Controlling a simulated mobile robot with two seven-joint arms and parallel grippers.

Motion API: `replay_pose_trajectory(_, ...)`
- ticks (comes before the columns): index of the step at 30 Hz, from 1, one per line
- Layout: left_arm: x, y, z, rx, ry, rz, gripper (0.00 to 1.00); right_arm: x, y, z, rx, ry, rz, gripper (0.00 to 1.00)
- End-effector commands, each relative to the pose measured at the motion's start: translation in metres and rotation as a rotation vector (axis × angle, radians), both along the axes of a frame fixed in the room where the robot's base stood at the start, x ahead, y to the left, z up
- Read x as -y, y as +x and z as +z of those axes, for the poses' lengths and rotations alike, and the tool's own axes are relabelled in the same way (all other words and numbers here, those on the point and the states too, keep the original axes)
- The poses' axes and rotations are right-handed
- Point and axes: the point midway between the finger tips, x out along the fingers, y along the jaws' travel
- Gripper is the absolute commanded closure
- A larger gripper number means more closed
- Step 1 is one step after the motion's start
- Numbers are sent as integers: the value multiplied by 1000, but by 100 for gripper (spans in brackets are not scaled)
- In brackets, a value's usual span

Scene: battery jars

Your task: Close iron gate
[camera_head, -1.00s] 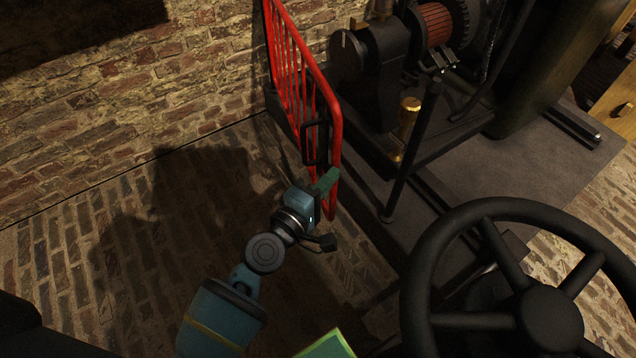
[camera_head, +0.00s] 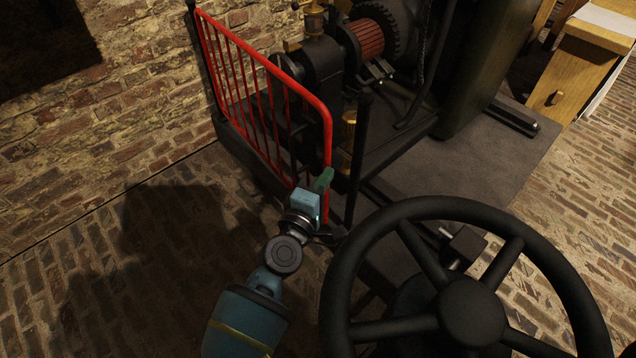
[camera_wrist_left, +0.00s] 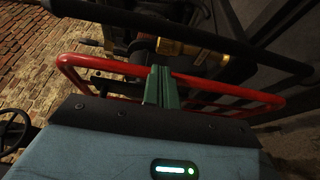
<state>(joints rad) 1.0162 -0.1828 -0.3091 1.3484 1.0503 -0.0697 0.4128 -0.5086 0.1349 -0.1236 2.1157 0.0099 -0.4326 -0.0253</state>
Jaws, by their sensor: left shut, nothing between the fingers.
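The red iron gate (camera_head: 262,58) stands at the left edge of the machine platform, its far end by the brick wall and its near end by a dark upright post. My left gripper (camera_head: 324,180) is shut and empty, at the lower near end of the gate; in the head view its green fingers overlap the red end bar. In the left wrist view the green fingers (camera_wrist_left: 161,88) stand upright together in front of the red gate rail (camera_wrist_left: 215,88). I cannot tell whether they touch it. My right gripper is not in view.
A black handwheel (camera_head: 467,312) fills the lower right of the head view. Dark machinery with a red-wound cylinder (camera_head: 364,42) stands behind the gate. A wooden bench (camera_head: 572,75) is at the upper right. Open brick floor (camera_head: 120,215) lies at the left.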

Motion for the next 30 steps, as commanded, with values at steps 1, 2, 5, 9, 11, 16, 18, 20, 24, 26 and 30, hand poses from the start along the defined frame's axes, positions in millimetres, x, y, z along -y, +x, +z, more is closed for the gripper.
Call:
replay_pose_trajectory(1,1,1,0,0,0,0,100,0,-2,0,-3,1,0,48)
replay_pose_trajectory(2,1,1,0,0,-1,-1,100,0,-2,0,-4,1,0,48)
replay_pose_trajectory(5,2,1,0,0,-1,-1,100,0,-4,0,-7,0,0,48)
replay_pose_trajectory(9,2,2,0,0,-1,-1,100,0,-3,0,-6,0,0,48)
replay_pose_trajectory(11,2,1,0,0,-1,-1,100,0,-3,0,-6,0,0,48)
replay_pose_trajectory(16,2,1,0,0,0,0,100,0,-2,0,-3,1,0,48)
replay_pose_trajectory(18,1,-1,0,0,0,0,100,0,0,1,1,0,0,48)
replay_pose_trajectory(20,-1,-6,0,-1,0,0,100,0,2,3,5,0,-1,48)
replay_pose_trajectory(24,-9,-24,1,0,2,-1,100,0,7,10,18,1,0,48)
replay_pose_trajectory(26,-13,-33,1,0,2,0,100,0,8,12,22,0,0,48)
replay_pose_trajectory(30,-21,-53,1,-1,1,0,100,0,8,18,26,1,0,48)
